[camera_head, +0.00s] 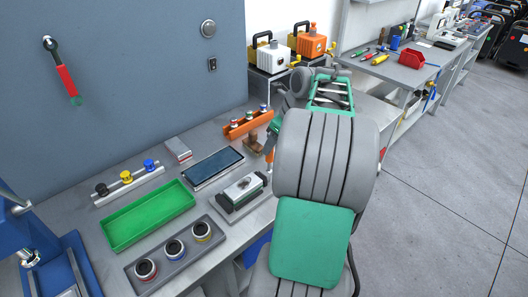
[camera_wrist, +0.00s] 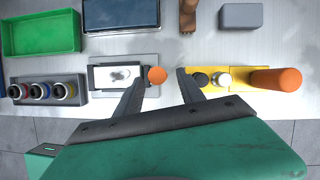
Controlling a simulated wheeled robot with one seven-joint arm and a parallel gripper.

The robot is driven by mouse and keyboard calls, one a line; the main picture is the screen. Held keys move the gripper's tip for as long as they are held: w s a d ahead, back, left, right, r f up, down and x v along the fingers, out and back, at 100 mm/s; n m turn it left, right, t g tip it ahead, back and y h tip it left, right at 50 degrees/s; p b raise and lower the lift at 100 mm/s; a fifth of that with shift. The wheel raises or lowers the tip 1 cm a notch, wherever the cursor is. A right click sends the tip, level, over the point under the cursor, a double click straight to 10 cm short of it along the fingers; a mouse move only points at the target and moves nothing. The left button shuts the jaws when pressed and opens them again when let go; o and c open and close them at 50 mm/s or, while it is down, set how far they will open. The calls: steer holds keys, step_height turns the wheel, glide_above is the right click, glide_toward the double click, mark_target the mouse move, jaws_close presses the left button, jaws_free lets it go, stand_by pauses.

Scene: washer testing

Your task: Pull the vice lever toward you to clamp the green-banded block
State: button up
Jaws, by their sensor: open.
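The vice sits on a grey base plate (camera_head: 240,205) on the bench, in front of the dark blue tray. A pale block (camera_head: 243,187) with dark greenish edges lies in it; the vice and block also show in the wrist view, left of my fingers, with the block's pale top (camera_wrist: 115,76) facing up. An orange ball knob (camera_wrist: 157,75), apparently the lever's end, is beside the vice's right side. My gripper (camera_wrist: 164,73) is open, its fingertips on either side of the knob, the left one closer. Contact cannot be told.

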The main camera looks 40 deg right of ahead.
mark_target(269, 158)
steer(key=x, duration=0.6)
steer(key=shift+w+a+f, duration=0.1)
steer(key=shift+w+f, duration=0.05)
steer(key=shift+f, duration=0.15)
steer(key=shift+c, duration=0.4)
jaws_close()
stand_by(0.5)
